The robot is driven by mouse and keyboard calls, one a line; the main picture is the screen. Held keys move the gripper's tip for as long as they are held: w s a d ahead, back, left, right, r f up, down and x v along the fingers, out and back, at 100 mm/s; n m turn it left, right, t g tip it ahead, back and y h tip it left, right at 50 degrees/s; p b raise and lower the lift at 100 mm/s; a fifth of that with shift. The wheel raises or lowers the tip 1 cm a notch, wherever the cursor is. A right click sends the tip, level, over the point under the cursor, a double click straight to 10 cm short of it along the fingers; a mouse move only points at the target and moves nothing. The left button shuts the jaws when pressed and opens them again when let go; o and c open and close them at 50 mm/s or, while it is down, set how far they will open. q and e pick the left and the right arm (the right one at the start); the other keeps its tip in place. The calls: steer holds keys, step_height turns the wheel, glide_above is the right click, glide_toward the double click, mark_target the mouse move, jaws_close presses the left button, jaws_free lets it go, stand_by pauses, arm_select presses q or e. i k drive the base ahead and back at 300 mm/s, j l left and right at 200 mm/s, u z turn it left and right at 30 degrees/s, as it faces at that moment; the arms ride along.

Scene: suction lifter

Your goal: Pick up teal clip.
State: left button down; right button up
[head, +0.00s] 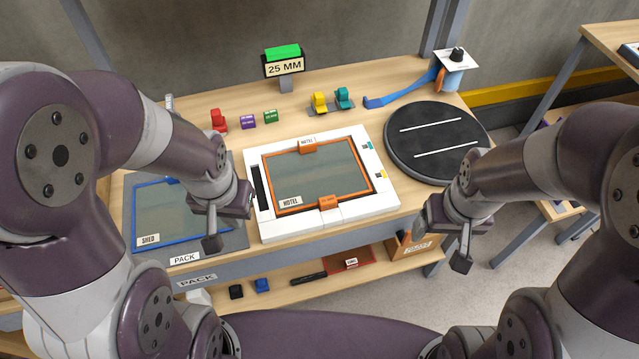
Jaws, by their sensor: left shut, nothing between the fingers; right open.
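The teal clip (343,98) stands upright on a small grey pad near the back of the table, just right of a yellow clip (320,101). My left gripper (212,243) is over the left side of the table, at the front edge of the blue-framed SHED panel. It is shut and empty, well in front and to the left of the teal clip. My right gripper (461,262) is open and empty, in front of the table's right side below the black turntable. Neither gripper touches the clip.
A white fixture (385,200) with the orange-framed HOTEL panel (325,176) fills the middle. The black turntable (437,143) is at right, a blue strap tool (400,94) behind it. Red, purple and green clips stand left of the yellow one. A "25 MM" sign (285,68) stands at the back.

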mark_target(341, 95)
steer(key=i+l+z, duration=0.65)
steer(key=i+l, duration=0.2)
steer(key=i, duration=0.05)
